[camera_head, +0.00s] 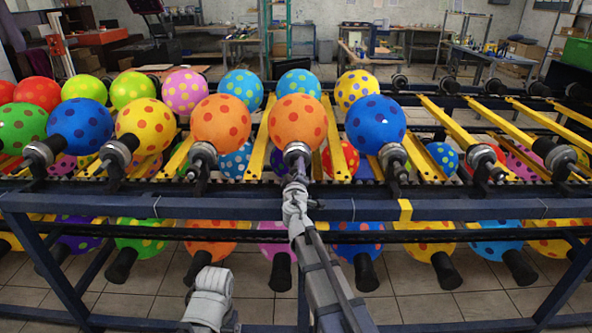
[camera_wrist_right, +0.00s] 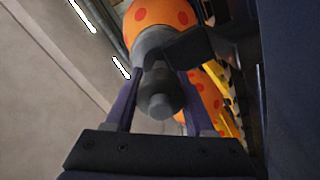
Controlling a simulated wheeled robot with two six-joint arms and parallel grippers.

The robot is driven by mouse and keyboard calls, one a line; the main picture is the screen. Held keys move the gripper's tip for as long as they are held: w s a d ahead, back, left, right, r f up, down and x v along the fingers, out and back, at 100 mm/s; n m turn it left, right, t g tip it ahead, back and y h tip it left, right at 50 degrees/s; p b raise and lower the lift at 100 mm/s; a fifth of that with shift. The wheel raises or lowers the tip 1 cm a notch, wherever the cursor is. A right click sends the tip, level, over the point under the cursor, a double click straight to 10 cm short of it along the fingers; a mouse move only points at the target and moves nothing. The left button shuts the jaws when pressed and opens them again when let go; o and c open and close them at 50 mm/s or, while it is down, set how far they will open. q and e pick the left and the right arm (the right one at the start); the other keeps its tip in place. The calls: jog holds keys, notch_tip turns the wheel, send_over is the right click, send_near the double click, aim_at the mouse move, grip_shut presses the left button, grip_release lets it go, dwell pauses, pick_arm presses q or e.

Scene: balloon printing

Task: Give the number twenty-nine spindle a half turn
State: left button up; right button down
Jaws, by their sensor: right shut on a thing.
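An orange balloon with red dots (camera_head: 297,121) sits on a grey and black spindle (camera_head: 297,149) in the middle of the upper row. My right gripper (camera_head: 297,172) reaches up to this spindle from below. In the right wrist view, the spindle's dark round end (camera_wrist_right: 160,96) lies between the two fingers of my right gripper (camera_wrist_right: 158,80), which is shut on it. The orange balloon (camera_wrist_right: 158,17) shows beyond it. I cannot read a number on the spindle. A pale part of my left arm shows at the bottom of the head view, but its gripper does not.
An orange balloon (camera_head: 220,123) on the left and a blue balloon (camera_head: 375,122) on the right flank the held spindle. A dark blue rail (camera_head: 440,208) runs across the front. Yellow bars (camera_head: 450,122) separate places behind it. More balloons hang below.

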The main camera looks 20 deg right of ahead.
jog(key=shift+c, duration=1.3)
grip_release()
jog(key=shift+v, duration=3.95)
jog(key=shift+s, duration=0.1)
